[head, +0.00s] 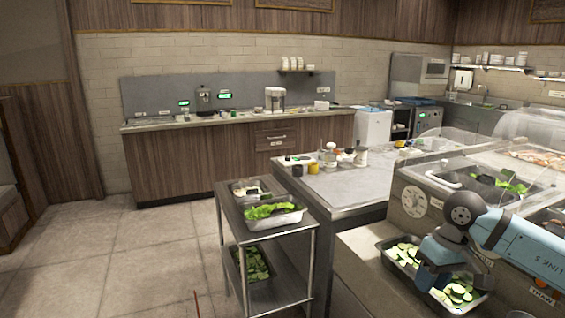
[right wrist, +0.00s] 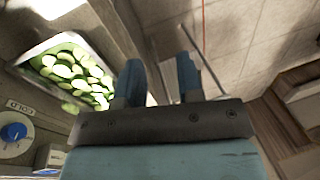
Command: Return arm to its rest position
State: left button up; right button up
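My right arm (head: 522,246) comes in from the right of the head view. Its gripper (head: 432,279) hangs in front of the metal pan of green slices (head: 397,262), hiding part of it. In the right wrist view, the two blue fingers of the right gripper (right wrist: 160,78) stand apart with nothing between them. The pan of green slices also shows there (right wrist: 32,60), to the left of the fingers. My left gripper is not in view.
A steel cart (head: 312,232) with pans of greens stands left of the counter (head: 345,192). A clear-covered food station (head: 405,195) is behind the right arm. A blue knob (right wrist: 14,132) shows in the right wrist view. The tiled floor (head: 150,250) at left is clear.

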jog(key=s+a+f+m+t+y, duration=0.1)
jog(key=s+a+m+t+y, duration=0.15)
jog(key=a+m+y, duration=0.5)
jog(key=s+a+f+m+t+y, duration=0.1)
jog(key=s+a+m+y, duration=0.35)
jog(key=a+m, duration=0.45)
jog(key=s+a+f+m+t+y, duration=0.25)
jog(key=a+m+y, duration=0.4)
jog(key=m, duration=0.35)
jog(key=s+d+f+m+t+h, duration=0.1)
jog(key=d+f+m+t+h, duration=0.4)
jog(key=m, duration=1)
jog(key=s+d+f+m+t+h, duration=0.1)
jog(key=f+m+t+h, duration=0.45)
jog(key=m, duration=0.95)
jog(key=s+d+f+m+g+h, duration=0.45)
jog(key=s+f+m+h, duration=0.25)
jog(key=s+f+m, duration=0.65)
pick_arm(q)
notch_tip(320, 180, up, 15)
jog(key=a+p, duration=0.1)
jog(key=p, duration=1.9)
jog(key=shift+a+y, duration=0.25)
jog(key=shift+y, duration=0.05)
pick_arm(e)
notch_tip(320, 180, up, 16)
jog(key=d+m, duration=0.1)
jog(key=m, duration=0.1)
jog(key=shift+d+g, duration=0.2)
jog(key=shift+g, duration=0.2)
